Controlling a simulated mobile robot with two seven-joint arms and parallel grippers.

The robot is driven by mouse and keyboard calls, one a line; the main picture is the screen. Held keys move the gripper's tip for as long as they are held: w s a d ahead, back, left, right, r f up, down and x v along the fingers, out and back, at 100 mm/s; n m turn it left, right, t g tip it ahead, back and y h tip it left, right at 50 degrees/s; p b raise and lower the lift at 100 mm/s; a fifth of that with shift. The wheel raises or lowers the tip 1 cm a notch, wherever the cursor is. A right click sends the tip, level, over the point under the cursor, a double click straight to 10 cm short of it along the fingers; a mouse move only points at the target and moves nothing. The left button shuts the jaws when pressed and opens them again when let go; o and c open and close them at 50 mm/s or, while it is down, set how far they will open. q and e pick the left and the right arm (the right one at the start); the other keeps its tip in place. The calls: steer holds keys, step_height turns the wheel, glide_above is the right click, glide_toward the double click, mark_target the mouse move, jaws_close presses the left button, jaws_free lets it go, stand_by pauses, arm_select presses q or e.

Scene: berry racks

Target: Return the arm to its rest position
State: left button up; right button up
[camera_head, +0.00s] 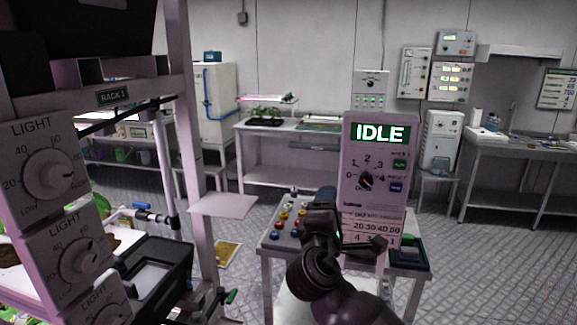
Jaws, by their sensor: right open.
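My right arm comes up from the bottom middle in front of the panel table. Its dark right gripper (362,240) is open and empty, in front of the lower part of the control panel (351,198). I cannot tell from this view how far it is from the panel. The panel shows a lit green IDLE sign (380,133) and a round numbered dial (366,181), with a green and a blue button beside it. My left gripper is not in view.
The panel table (272,243) carries several coloured knobs and a dark tray (408,257). A rack post (187,130) and light dials (50,174) stand close on the left. Benches line the back wall. The floor (480,270) at right is clear.

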steer(key=s+d+f+m+g+y, duration=0.1)
steer(key=s+d+f+m+y, duration=0.1)
steer(key=f, duration=0.7)
steer(key=s+d+f+m+g+y, duration=0.1)
steer(key=s+d+f+m+y, duration=0.2)
steer(key=s+d+f+m, duration=0.2)
steer(key=s+d+f+m+g+y, duration=0.2)
steer(key=s+f+m, duration=0.4)
steer(key=f, duration=0.8)
steer(key=s+d+y, duration=0.1)
steer(key=s+d, duration=0.1)
steer(key=s, duration=0.1)
steer(key=shift+m, duration=0.4)
steer(key=s+d+f+g, duration=0.1)
steer(key=s+d+f, duration=0.1)
steer(key=s, duration=0.3)
steer(key=s+d+f+m+g+h, duration=0.1)
steer(key=s+d+f, duration=0.1)
steer(key=s+f, duration=0.2)
steer(key=s+d+f+g, duration=0.1)
steer(key=s+d+f, duration=0.1)
steer(key=s+f, duration=0.2)
steer(key=shift+s+m+h, duration=0.3)
steer(key=shift+s+m, duration=0.1)
steer(key=shift+s, duration=0.6)
steer(key=shift+c, duration=0.3)
